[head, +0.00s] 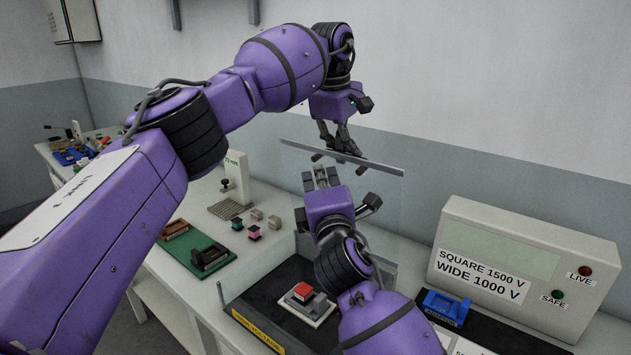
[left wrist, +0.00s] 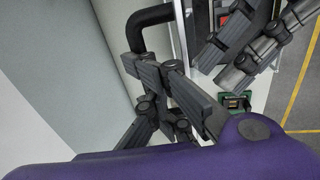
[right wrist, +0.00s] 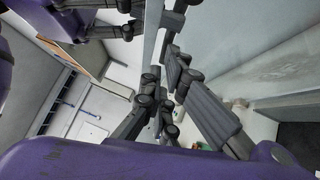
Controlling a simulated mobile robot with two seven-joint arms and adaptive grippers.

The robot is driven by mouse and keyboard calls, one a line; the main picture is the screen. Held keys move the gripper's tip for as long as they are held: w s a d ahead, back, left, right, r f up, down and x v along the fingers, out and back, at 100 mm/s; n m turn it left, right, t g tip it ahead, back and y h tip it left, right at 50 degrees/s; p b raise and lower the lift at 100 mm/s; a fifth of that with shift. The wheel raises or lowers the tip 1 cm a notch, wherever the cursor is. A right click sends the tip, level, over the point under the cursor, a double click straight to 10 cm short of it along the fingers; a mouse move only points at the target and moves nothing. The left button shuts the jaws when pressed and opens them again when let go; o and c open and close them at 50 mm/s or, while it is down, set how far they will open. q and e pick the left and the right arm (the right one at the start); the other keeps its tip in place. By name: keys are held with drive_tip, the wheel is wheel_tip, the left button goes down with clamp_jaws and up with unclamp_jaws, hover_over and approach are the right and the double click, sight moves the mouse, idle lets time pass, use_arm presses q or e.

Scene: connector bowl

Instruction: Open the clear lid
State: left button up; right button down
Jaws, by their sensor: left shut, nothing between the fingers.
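The clear lid stands raised and steep above its box, a see-through panel with a grey edge bar (head: 378,166) along its top. My left gripper (head: 343,150) points down at this bar, in front of or touching it; I cannot tell which. It is shut and empty. My right gripper (head: 320,178) points up just below the bar, close to the panel; whether it touches is unclear. Its fingers also show in the left wrist view (left wrist: 240,45), but their gap is hard to read. The box (head: 262,326) has clear walls, a dark floor and a yellow label.
A red-topped block on a grey base (head: 308,304) sits in the box. A blue fixture (head: 445,308) and a beige meter (head: 515,268) stand to the right. A green board (head: 200,254) and several small coloured connectors (head: 255,232) lie to the left. The wall is behind.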

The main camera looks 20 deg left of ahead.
use_arm(q)
drive_tip(key=o, duration=0.5)
drive_tip(key=shift+f, duration=0.25)
drive_tip(key=shift+o, duration=0.3)
